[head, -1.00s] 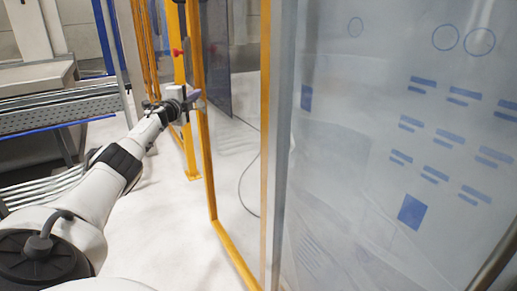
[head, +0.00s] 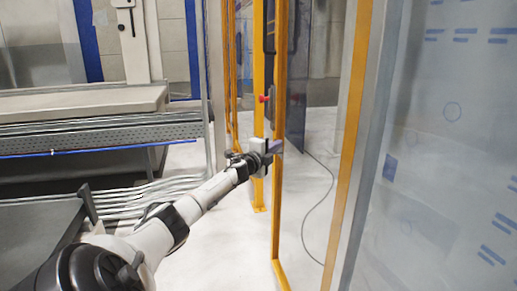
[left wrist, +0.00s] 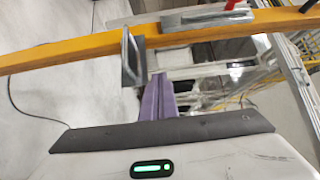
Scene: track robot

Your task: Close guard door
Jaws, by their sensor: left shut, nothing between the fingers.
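The guard door is a clear panel in a yellow frame (head: 279,200), upright in the middle of the head view. A gap shows between its free edge and the yellow post (head: 258,150) behind it. My left gripper (head: 275,147) is at the door's free edge, at mid height. In the left wrist view its purple fingers (left wrist: 158,97) are shut together with nothing between them, beside a grey metal plate (left wrist: 132,55) on the yellow frame bar (left wrist: 80,50). Whether they touch the plate is unclear. My right gripper is not in view.
A red knob (head: 265,98) sits by the post. A conveyor (head: 100,135) with a blue edge strip stands at the left. A frosted panel with blue marks (head: 440,180) fills the right. A dark cable (head: 318,210) lies on the pale floor beyond the door.

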